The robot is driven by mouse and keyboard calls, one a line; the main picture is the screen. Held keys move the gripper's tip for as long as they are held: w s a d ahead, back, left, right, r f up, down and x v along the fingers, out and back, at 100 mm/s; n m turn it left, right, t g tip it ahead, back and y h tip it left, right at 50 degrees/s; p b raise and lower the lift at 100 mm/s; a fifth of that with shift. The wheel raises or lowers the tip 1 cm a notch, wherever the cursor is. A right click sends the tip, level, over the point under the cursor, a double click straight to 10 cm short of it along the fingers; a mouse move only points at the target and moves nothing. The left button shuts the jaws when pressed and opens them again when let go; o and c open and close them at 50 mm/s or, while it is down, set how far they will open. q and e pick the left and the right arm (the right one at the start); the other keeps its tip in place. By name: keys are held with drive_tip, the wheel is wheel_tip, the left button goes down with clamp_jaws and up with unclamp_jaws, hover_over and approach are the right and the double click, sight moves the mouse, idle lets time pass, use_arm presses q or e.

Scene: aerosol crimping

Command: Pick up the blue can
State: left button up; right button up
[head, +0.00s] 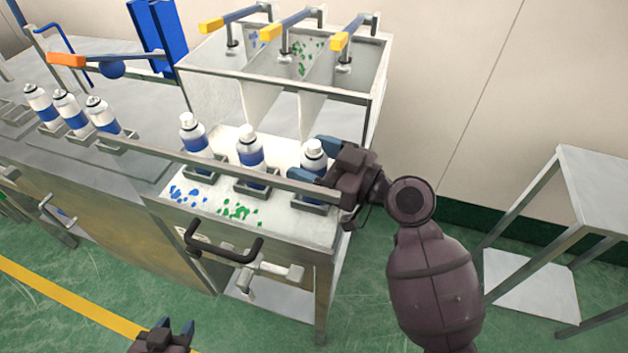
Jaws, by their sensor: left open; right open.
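White spray cans with blue bands stand upright in square metal holders along the front of the bench. The rightmost can (313,152) is at my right gripper (312,160), whose open blue-tipped fingers reach in from the right around it. Its lower part is partly hidden by the gripper and the rail, and I cannot tell whether the fingers touch it. The middle can (248,147) and the left can (191,134) of this group stand free. My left gripper (174,326) is open and empty, low at the bottom edge, away from the bench.
Several more blue-banded cans (70,110) stand farther left. A metal rail (220,162) runs in front of the holders. A black handle (222,252) juts from the front. A metal table (598,185) stands at right.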

use_arm(q)
drive_tip(key=shift+d, duration=0.1)
use_arm(e)
drive_tip(key=c, duration=1.3)
drive_tip(key=shift+c, duration=0.2)
